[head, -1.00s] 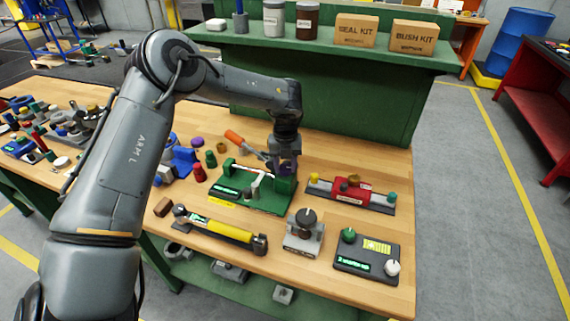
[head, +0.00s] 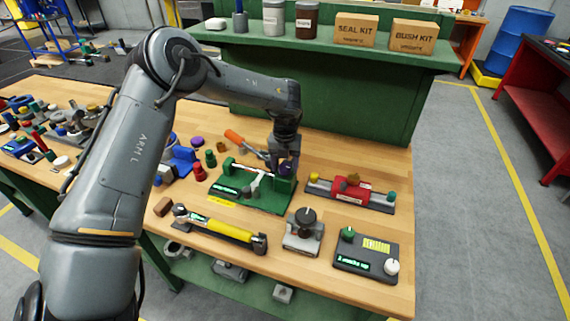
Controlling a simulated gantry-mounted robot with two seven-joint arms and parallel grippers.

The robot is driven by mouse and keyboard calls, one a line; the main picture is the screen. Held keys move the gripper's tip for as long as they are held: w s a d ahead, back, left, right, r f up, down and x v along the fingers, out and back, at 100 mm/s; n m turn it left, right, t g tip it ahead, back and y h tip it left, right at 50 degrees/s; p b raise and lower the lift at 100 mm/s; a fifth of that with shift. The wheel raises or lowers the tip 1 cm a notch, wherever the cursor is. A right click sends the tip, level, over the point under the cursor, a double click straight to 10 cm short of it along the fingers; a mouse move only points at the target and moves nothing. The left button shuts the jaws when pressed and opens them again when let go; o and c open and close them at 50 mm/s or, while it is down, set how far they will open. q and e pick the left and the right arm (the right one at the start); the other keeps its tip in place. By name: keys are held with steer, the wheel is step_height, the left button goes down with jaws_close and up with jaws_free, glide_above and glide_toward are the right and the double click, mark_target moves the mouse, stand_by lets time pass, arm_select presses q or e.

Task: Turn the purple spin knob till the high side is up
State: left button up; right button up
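The purple knob (head: 285,169) sits at the right end of the green fixture (head: 262,203) on the wooden bench. It is small and partly covered, so I cannot tell which side of it is high. A white bar and lever (head: 255,182) span the fixture, which has a lit display on its front. My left gripper (head: 285,163) points down at the knob, with its fingers right at it. I cannot tell whether they touch or grip it. My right gripper is out of view.
A red and grey fixture (head: 350,191) stands to the right. A yellow cylinder unit (head: 225,229), a grey block with a dark knob (head: 304,232) and a dark control box (head: 366,252) stand in front. An orange-handled tool (head: 235,137) lies behind. A green shelf (head: 330,50) rises at the back.

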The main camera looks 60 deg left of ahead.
mark_target(285, 166)
arm_select(q)
steer(key=shift+o, duration=0.6)
steer(key=shift+r, duration=0.1)
step_height(285, 166, up, 11)
steer(key=p, duration=0.1)
stand_by(0.5)
